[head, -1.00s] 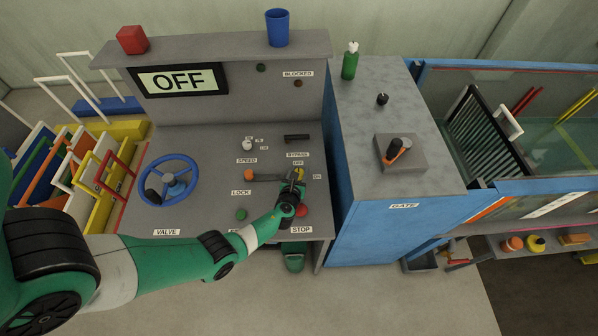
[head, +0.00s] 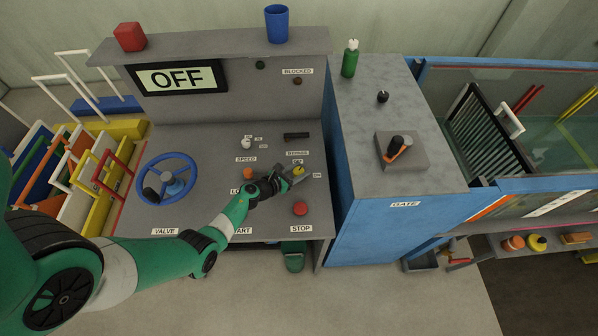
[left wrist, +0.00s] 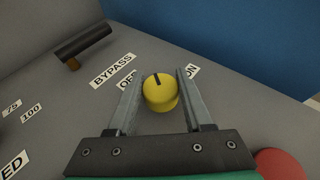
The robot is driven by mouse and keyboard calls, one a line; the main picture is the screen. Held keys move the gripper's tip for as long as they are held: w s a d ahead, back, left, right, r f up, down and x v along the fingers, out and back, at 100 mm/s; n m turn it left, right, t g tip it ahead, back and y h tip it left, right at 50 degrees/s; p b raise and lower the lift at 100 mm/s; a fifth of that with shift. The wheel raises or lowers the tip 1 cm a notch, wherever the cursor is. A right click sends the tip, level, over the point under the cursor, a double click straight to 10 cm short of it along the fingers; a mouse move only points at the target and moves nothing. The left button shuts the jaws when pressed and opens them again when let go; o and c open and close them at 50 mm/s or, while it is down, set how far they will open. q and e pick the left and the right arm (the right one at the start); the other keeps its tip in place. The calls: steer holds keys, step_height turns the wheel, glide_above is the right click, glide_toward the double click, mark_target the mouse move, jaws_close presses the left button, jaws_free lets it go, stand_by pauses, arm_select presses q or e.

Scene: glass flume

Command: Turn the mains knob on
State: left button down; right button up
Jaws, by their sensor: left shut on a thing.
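The yellow mains knob (head: 298,170) sits on the grey control desk, between the OFF and ON labels. In the left wrist view the knob (left wrist: 160,92) has a black mark on top, pointing up and slightly left, between the OFF label (left wrist: 127,78) and the ON label (left wrist: 193,71). My left gripper (head: 293,174) reaches in from the lower left, its two fingers on either side of the knob, shut on it. The display (head: 178,79) reads OFF. My right gripper is not in view.
The black bypass handle (head: 297,135) is behind the knob and the red stop button (head: 300,208) in front. The blue valve wheel (head: 168,178) is further left; a blue cabinet (head: 375,225) stands right.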

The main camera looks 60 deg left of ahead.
arm_select(q)
steer(key=shift+a+f+m+t+h+b, duration=0.1)
steer(key=shift+f+m+t+h+b, duration=0.05)
steer(key=shift+m+h+b, duration=0.3)
steer(key=shift+a+f+m+t+h+b, duration=0.1)
steer(key=shift+m+t+h+b, duration=0.1)
steer(key=shift+m+h, duration=0.35)
steer(key=m+h+b, duration=0.3)
steer(key=b, duration=0.3)
steer(key=m+g+h+b, duration=0.1)
steer(key=m+h+b, duration=0.2)
steer(key=b, duration=0.3)
steer(key=m+g+h+b, duration=0.1)
steer(key=m+h+b, duration=0.2)
steer(key=b, duration=0.3)
steer(key=shift+d+f+g+h, duration=0.15)
steer(key=shift+d+g+h, duration=0.1)
steer(key=shift+h, duration=0.35)
steer(key=shift+r+m+h+b, duration=0.25)
steer(key=shift+m+h+b, duration=0.05)
steer(key=shift+b, duration=0.3)
steer(key=shift+d, duration=0.1)
steer(key=shift+r, duration=0.1)
steer(key=shift+c, duration=1.5)
jaws_free()
